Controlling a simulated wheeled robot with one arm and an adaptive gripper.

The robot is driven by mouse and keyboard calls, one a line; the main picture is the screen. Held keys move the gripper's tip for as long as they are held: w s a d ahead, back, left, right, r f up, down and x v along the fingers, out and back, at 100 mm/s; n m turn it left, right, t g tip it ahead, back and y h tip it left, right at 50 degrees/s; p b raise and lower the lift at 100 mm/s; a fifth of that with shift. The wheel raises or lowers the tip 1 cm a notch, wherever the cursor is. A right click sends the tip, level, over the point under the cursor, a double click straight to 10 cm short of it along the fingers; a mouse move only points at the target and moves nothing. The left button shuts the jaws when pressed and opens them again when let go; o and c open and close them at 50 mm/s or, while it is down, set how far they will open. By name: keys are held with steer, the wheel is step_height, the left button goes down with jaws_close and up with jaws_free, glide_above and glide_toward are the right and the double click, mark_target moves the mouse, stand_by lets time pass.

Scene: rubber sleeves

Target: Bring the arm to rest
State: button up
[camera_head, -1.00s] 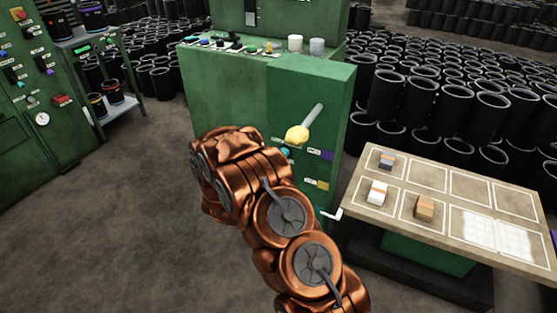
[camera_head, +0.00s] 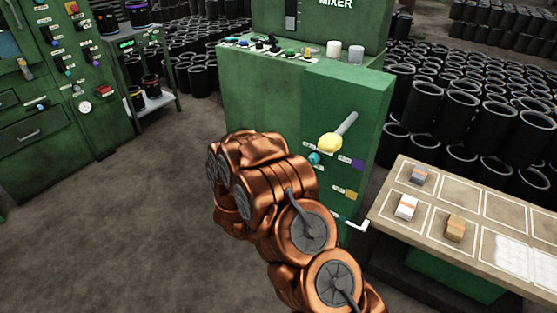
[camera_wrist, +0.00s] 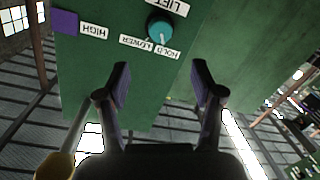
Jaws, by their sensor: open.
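My copper-coloured arm (camera_head: 265,190) is folded in the middle of the head view, in front of the green mixer cabinet (camera_head: 255,105). In that view my gripper is hidden behind the arm. In the wrist view my gripper (camera_wrist: 160,85) is open and empty, its two dark fingers spread apart. Beyond the fingers is the green panel with a teal knob (camera_wrist: 160,27), labelled LIFT, LOWER and HOLD, and a purple patch marked HIGH (camera_wrist: 64,22). The fingers look apart from the panel.
A yellow-knobbed lever (camera_head: 331,143) sticks out of the cabinet. A table (camera_head: 385,212) with marked squares and small blocks stands at right. A green control panel (camera_head: 60,120) and a shelf (camera_head: 158,103) are at left. The floor (camera_head: 110,230) at left is clear.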

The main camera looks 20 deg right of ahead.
steer(key=w+a+r+y, duration=0.1)
steer(key=w+a+y, duration=0.3)
steer(key=a+y, duration=0.65)
steer(key=s+a+r+n+g+y, duration=0.2)
steer(key=s+a+r, duration=0.1)
steer(key=s+a, duration=0.25)
steer(key=s+a+r+n+g+y, duration=0.1)
steer(key=s+a+r+n+y, duration=0.2)
steer(key=a, duration=0.4)
steer(key=s+d+r+n+g+h, duration=0.1)
steer(key=s+d+r+g, duration=0.15)
steer(key=s, duration=1.05)
steer(key=s+d+r+g, duration=0.1)
steer(key=s+r+g, duration=0.3)
steer(key=s, duration=0.8)
steer(key=s+d+r+n+g+h, duration=0.1)
steer(key=s+d+r+g, duration=0.15)
steer(key=s, duration=1.05)
steer(key=s+p+v, duration=0.1)
steer(key=p+v, duration=1.4)
steer(key=v, duration=0.1)
steer(key=shift+s+a+r+t, duration=0.2)
steer(key=shift+s+r+t, duration=0.05)
steer(key=shift+s+t, duration=0.1)
steer(key=shift+y, duration=0.25)
